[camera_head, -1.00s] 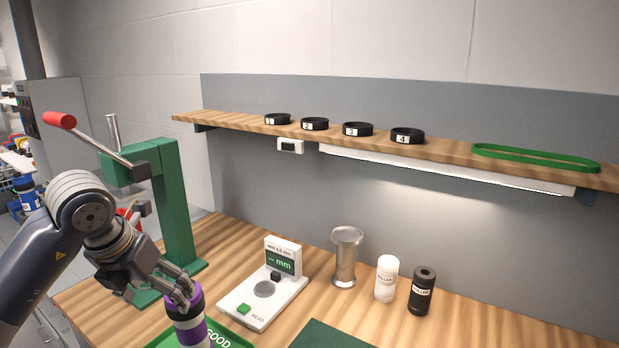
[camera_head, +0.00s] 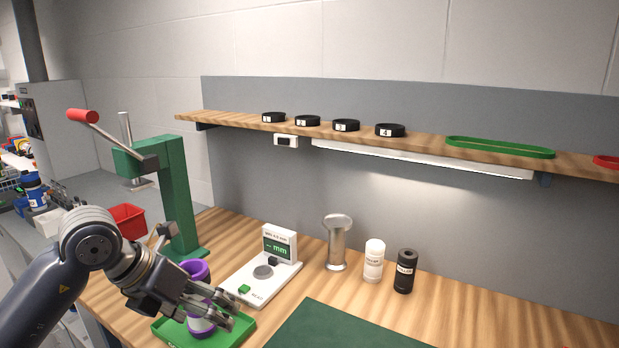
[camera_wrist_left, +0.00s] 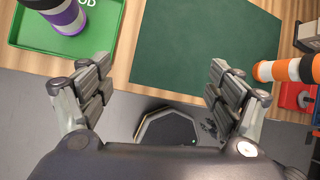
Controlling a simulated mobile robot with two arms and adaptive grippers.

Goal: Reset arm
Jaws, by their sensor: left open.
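My left gripper (camera_head: 232,312) is at the lower left of the head view, at the near side of the tube. In the left wrist view the left gripper (camera_wrist_left: 158,95) has its fingers spread wide with nothing between them. A purple, white and dark tube (camera_wrist_left: 66,18) stands on the green GOOD tray (camera_wrist_left: 30,35), outside the fingers at upper left. In the head view the tube (camera_head: 196,272) is partly hidden behind the gripper, and the tray (camera_head: 240,328) lies under it. My right gripper is not in view.
A green lever press (camera_head: 175,195) stands behind my left arm. The gauge (camera_head: 262,272), a metal cup (camera_head: 337,245), a white bottle (camera_head: 373,262) and a black bottle (camera_head: 404,272) line the bench. A dark green mat (camera_wrist_left: 200,50) is clear. An orange-white tube (camera_wrist_left: 285,70) is at right in the wrist view.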

